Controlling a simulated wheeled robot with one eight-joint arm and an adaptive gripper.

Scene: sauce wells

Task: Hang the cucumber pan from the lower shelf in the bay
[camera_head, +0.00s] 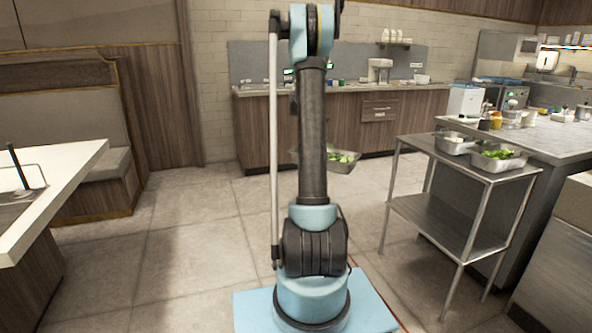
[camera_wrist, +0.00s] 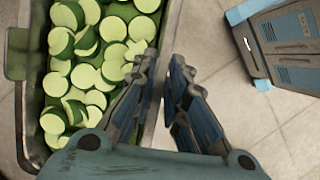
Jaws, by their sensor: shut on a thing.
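The cucumber pan (camera_wrist: 22,120) is a metal pan of sliced green cucumber, filling the left of the wrist view. My gripper (camera_wrist: 162,66) is shut on the pan's right-hand rim, one finger on each side. In the head view a metal pan with green contents (camera_head: 346,169) shows behind my arm, above the floor; my gripper is hidden there. The lower shelf (camera_head: 432,222) of the metal cart at right looks empty. At the left edge, a white counter (camera_head: 68,165) has a sunken bay (camera_head: 18,203), only partly in view.
The cart's top (camera_head: 415,143) bears a pan of pale food (camera_head: 455,147) and a pan of leafy greens (camera_head: 502,163). A steel-topped counter (camera_head: 545,138) stands behind it. A bench (camera_head: 95,185) is at back left. The tiled floor (camera_head: 180,255) between left counter and my arm is clear.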

